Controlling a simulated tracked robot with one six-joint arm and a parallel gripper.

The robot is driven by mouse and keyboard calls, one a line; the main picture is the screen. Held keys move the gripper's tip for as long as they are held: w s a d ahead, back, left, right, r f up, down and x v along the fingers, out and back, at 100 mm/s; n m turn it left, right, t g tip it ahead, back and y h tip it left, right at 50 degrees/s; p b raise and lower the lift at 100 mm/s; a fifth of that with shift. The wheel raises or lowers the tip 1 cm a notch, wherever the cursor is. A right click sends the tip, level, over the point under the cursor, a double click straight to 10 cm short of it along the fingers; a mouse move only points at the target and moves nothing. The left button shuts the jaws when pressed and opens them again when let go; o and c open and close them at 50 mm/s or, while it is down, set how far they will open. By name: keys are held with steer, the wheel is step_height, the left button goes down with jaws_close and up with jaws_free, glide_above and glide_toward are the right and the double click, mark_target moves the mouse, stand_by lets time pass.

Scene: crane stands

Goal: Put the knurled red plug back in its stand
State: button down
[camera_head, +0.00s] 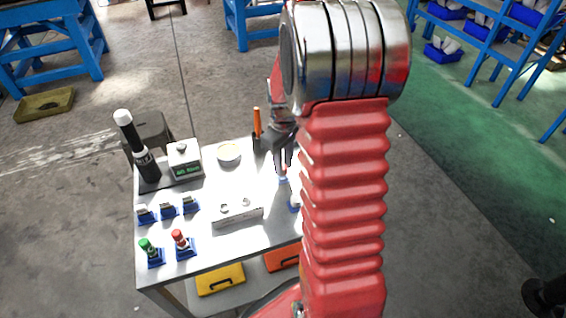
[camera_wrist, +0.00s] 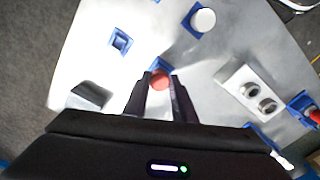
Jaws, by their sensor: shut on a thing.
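My gripper (camera_head: 282,162) is low over the right part of the metal table, partly behind my arm in the head view. In the wrist view, its two dark fingers (camera_wrist: 160,78) are shut on a red round-topped plug (camera_wrist: 160,81). The red plug also shows small below the fingers in the head view (camera_head: 284,170). A blue stand (camera_wrist: 158,68) shows directly below the plug; I cannot tell whether the plug is seated in it. Knurling is too small to see. Another blue stand (camera_wrist: 120,41) with an empty square opening lies up and left in the wrist view.
A white-topped piece in a blue stand (camera_wrist: 201,20) is nearby. A white block with two round fittings (camera_head: 237,213) stands left of the gripper. Another red plug (camera_head: 179,237) and a green plug (camera_head: 147,245) stand at front left. An orange-handled tool (camera_head: 257,122) stands behind.

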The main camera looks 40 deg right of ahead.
mark_target(284, 167)
steer(key=shift+f, duration=0.45)
stand_by(0.5)
steer(key=shift+f, duration=0.35)
steer(key=c, duration=1.4)
jaws_free()
steer(key=shift+f, duration=0.1)
steer(key=shift+r, duration=2.55)
step_height(284, 167, up, 14)
steer(key=shift+f, duration=0.15)
steer(key=shift+d, duration=0.1)
